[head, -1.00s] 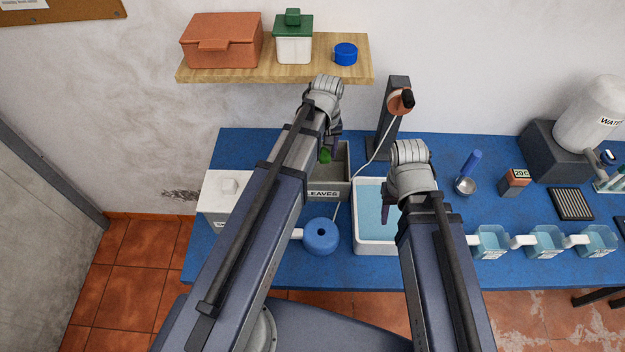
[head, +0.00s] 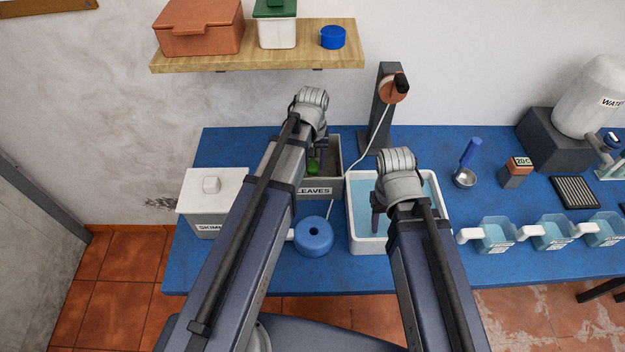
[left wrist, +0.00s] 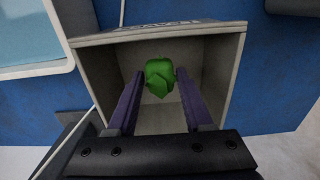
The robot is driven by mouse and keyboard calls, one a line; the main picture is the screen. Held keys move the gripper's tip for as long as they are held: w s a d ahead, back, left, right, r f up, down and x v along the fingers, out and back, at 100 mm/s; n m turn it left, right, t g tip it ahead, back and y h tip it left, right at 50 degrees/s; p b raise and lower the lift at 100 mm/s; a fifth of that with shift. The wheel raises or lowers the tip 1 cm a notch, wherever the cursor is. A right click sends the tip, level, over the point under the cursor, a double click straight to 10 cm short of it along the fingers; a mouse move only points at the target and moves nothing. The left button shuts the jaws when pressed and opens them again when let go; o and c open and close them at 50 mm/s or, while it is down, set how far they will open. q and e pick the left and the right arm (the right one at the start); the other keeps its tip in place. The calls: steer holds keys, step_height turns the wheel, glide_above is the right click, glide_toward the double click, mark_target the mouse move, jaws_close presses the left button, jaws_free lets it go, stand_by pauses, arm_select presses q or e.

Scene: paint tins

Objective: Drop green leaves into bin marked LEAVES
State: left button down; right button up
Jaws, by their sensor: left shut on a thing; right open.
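The bin marked LEAVES (head: 322,189) is a grey open-topped box on the blue table, left of the water basin. Its rim and inside also show in the left wrist view (left wrist: 222,75). My left gripper (head: 318,162) is over the bin, fingers pointing down, shut on a green leaf clump (head: 313,168). In the left wrist view the green leaves (left wrist: 160,77) sit between the two fingertips, within the bin's outline. Their height above the bin floor is hard to tell. My right gripper (head: 377,215) is open and empty over the basin; its fingers are partly hidden by the wrist.
A white basin of water (head: 360,243) stands right of the bin. A blue round pot (head: 313,238) is in front, a white SKIMMER box (head: 205,188) to the left. A dark post with a cable reel (head: 391,90) stands behind. A shelf (head: 225,60) hangs above.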

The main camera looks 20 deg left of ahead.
mark_target(312, 174)
arm_select(q)
steer(key=shift+f, duration=0.5)
arm_select(e)
steer(key=shift+f, duration=0.5)
arm_select(q)
step_height(312, 174, down, 4)
steer(key=b, duration=0.3)
steer(key=shift+r+b, duration=0.2)
steer(key=shift+b, duration=0.15)
arm_select(e)
step_height(312, 174, down, 4)
steer(key=shift+r, duration=0.2)
arm_select(q)
steer(key=shift+f+b, duration=0.6)
steer(key=shift+b, duration=0.05)
arm_select(e)
steer(key=shift+f, duration=0.65)
arm_select(q)
steer(key=shift+c, duration=1.5)
jaws_free()
steer(key=shift+r, duration=0.2)
arm_select(e)
steer(key=shift+r, duration=0.25)
